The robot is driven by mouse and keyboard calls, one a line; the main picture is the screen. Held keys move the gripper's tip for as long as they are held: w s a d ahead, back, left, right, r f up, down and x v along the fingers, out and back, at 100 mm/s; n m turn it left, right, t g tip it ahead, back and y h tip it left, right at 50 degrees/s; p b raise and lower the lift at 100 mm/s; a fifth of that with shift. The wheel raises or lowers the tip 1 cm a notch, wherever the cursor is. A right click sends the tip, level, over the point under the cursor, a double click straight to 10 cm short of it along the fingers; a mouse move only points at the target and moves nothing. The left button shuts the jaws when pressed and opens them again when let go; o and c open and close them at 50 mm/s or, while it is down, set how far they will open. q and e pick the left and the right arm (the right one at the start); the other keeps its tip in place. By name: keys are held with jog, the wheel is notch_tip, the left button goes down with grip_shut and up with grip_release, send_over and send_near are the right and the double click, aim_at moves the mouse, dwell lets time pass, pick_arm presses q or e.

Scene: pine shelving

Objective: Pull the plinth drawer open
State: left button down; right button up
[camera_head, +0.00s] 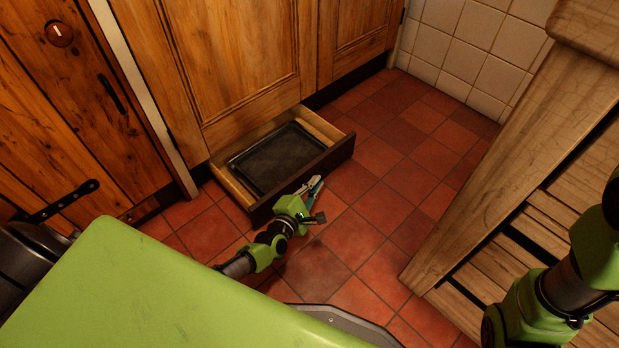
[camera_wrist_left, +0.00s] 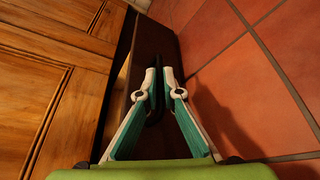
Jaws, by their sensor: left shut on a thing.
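The plinth drawer (camera_head: 330,159) is pulled out from under the pine cabinet, low over the floor. A black baking tray (camera_head: 278,158) lies inside it. My left gripper (camera_head: 316,187) is at the outer face of the drawer's dark front. In the left wrist view the left gripper (camera_wrist_left: 159,76) has its two fingertips close together on the dark handle (camera_wrist_left: 155,112) of the drawer front (camera_wrist_left: 151,45). The handle is mostly hidden by the fingers. Of my right arm, only links show at the right edge of the head view; its gripper is out of view.
Pine cabinet doors (camera_head: 235,60) stand shut above the drawer. A wooden slatted unit (camera_head: 500,195) stands on the right. Red floor tiles (camera_head: 385,195) between it and the drawer are clear. A white tiled wall (camera_head: 465,50) is behind.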

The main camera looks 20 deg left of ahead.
pick_arm(q)
jog(key=shift+s+d, duration=0.1)
jog(key=shift+d, duration=0.15)
jog(key=c, duration=2.2)
grip_release()
jog(key=f+v, duration=0.1)
jog(key=v, duration=0.7)
jog(key=f+v, duration=0.1)
jog(key=v, duration=0.4)
jog(key=shift+s+f, duration=0.25)
jog(key=shift+f, duration=0.05)
